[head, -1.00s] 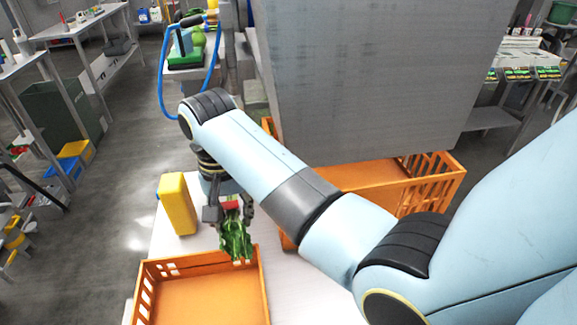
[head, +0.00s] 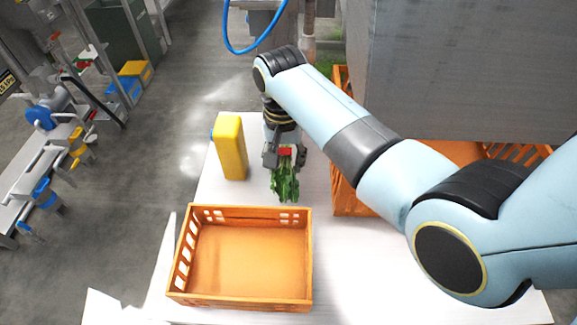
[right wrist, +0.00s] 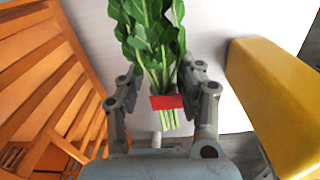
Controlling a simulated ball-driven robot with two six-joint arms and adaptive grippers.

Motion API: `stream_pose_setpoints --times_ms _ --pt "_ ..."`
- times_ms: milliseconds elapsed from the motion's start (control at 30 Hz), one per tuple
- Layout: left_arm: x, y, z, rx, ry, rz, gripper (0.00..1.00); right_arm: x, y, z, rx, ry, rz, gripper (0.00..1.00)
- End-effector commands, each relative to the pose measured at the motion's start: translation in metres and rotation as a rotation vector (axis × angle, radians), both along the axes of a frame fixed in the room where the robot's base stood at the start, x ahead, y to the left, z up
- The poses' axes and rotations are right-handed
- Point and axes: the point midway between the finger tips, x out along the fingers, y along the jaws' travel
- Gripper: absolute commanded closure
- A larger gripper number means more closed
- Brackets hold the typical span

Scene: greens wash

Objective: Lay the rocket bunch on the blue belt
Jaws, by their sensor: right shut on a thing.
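The rocket bunch (head: 285,186) is leafy green with a red band round its stems. My right gripper (head: 285,158) is shut on it at the stems, and the leaves hang down over the white table, behind the orange crate. In the right wrist view the bunch (right wrist: 150,40) sits between the two fingers (right wrist: 165,100), its red band near the fingertips. I cannot tell whether the leaves touch the table. No blue belt can be made out in these frames. My left gripper is not in view.
An empty orange crate (head: 300,258) stands at the front of the white table (head: 350,270). A yellow block-like container (head: 230,147) stands left of my right gripper. More orange crates (head: 345,200) stand to the right, below a large grey panel (head: 450,70).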

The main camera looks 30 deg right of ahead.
Motion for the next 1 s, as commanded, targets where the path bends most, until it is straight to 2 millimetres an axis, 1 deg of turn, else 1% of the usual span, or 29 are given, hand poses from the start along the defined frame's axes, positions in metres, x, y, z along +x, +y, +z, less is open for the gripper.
stream_pose_setpoints --times_ms 100,233,600,633,700,800,1000 --pt "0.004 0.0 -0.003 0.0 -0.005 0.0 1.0 -0.001 0.0 -0.02 -0.001 0.004 0.0 1.0" --pt "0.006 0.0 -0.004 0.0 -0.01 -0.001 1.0 -0.001 0.0 -0.036 0.0 0.004 0.0 1.0" --pt "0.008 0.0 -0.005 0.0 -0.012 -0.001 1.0 -0.001 0.0 -0.04 0.0 0.001 0.0 1.0" --pt "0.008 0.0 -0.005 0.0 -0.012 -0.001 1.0 -0.001 0.0 -0.04 0.0 0.001 0.0 0.62" --pt "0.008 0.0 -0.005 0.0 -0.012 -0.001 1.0 -0.001 0.0 -0.04 0.0 0.001 0.0 0.53" --pt "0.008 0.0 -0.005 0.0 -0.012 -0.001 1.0 -0.001 0.0 -0.04 0.0 0.001 0.0 0.42" --pt "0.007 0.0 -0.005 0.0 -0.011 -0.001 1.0 -0.001 0.0 -0.04 0.0 0.001 0.0 0.42"
